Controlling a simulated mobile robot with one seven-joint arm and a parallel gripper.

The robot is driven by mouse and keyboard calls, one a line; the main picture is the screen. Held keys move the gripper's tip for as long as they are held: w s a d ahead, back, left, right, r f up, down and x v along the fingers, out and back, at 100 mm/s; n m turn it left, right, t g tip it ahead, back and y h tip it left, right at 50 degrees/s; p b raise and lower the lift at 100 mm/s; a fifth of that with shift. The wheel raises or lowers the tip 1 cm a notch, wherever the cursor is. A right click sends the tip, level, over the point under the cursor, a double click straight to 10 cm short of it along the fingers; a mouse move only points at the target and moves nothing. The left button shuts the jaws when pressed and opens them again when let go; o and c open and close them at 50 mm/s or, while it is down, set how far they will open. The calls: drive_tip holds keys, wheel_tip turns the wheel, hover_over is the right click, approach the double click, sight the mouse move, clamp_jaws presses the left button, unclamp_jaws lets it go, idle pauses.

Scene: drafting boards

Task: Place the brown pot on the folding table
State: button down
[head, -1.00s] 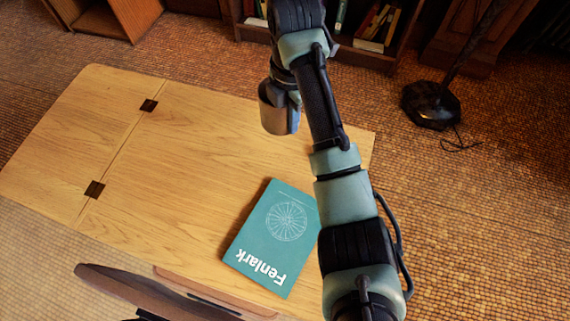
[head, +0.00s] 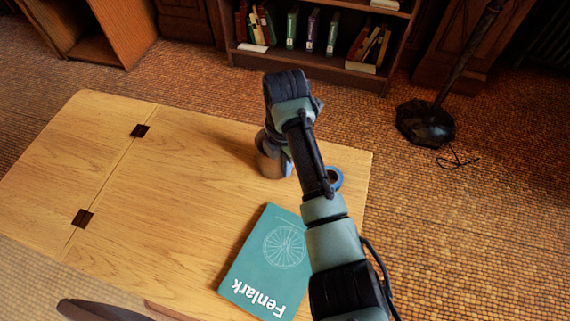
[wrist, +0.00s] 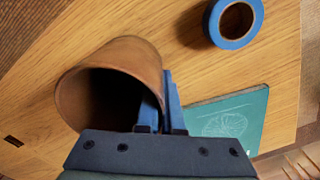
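The brown pot (head: 270,167) is at the far part of the wooden folding table (head: 180,190), upright in the head view. In the wrist view the pot (wrist: 125,57) is at the left, its dark open mouth towards the camera. My gripper (wrist: 163,90) has its two blue fingers close together on the pot's right wall, one inside the mouth and one outside. The pot is over the tabletop and very low; I cannot tell whether its base touches the wood. My arm hides part of the pot in the head view.
A blue tape roll (head: 336,178) lies right of the pot, partly behind my arm. A teal book (head: 265,262) lies at the table's near right. The table's left and middle are clear. A bookcase (head: 310,58) and a lamp base (head: 425,122) stand beyond.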

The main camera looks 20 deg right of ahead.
drive_tip(key=c, duration=1.4)
unclamp_jaws()
drive_tip(key=shift+f, duration=0.1)
drive_tip(key=o, duration=0.3)
drive_tip(key=shift+o, duration=0.2)
wheel_tip(320, 180, up, 11)
drive_tip(key=p, duration=0.3)
drive_tip(key=shift+r+p, duration=0.5)
drive_tip(key=shift+r, duration=0.2)
